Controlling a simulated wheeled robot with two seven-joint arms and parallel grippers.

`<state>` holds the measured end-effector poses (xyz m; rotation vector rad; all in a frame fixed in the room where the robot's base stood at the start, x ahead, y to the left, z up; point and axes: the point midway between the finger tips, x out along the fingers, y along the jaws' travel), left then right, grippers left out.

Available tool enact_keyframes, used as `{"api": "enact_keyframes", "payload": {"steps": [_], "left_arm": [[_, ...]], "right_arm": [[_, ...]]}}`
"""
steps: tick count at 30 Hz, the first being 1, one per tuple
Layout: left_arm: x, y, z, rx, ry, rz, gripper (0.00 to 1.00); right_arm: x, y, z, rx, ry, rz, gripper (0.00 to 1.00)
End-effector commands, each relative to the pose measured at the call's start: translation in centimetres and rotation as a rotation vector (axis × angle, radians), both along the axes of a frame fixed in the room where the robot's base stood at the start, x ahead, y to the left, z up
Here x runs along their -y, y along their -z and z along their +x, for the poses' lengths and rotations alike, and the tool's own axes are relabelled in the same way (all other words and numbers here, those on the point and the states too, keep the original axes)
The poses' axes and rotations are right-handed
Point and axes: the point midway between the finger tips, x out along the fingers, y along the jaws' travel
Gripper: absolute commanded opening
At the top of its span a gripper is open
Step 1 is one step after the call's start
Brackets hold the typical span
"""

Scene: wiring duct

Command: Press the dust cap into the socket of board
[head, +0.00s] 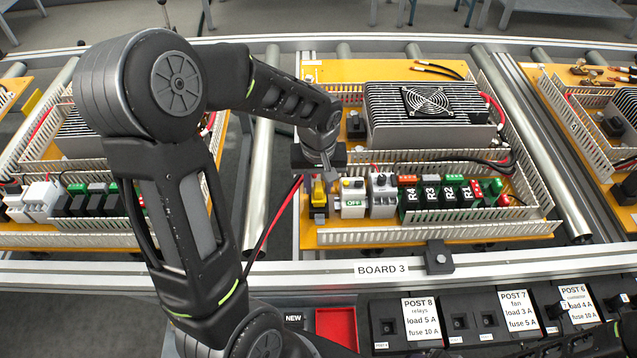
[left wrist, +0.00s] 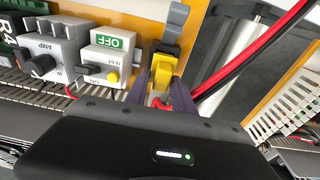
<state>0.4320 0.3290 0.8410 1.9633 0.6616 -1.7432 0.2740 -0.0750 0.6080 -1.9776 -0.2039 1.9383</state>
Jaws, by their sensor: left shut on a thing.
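My left gripper (head: 322,176) reaches down over the left end of the component row on board 3 (head: 430,234). In the left wrist view its two fingers (left wrist: 164,98) are shut on a small red piece, which I take for the dust cap (left wrist: 158,103). A yellow and black block with a grey top (left wrist: 168,50) stands just beyond the fingertips; in the head view this yellow block (head: 318,192) is partly under the gripper. The socket opening is hidden, and I cannot tell whether the cap touches it. My right gripper does not show clearly.
Beside the yellow block stand a white switch marked OFF (head: 353,196), a grey knob module (head: 382,190) and relays R4 to R1. Slotted ducts and a finned unit with a fan (head: 428,101) surround them. Red and black cables (left wrist: 250,48) run close to the fingers.

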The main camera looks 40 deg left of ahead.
Motion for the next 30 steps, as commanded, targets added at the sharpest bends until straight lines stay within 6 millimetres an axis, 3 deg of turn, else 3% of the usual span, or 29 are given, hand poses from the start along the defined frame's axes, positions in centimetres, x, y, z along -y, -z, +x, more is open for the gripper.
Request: {"api": "enact_keyframes", "payload": {"steps": [25,26,30], "left_arm": [[0.0,2.2,0.0,0.0,0.0,0.0,0.0],[0.0,2.2,0.0,0.0,0.0,0.0,0.31],[0.0,2.2,-0.1,-0.002,0.0,0.0,0.43]], "right_arm": [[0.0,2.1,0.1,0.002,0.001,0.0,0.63],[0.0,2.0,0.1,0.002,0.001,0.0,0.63],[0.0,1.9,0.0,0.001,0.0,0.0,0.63]]}}
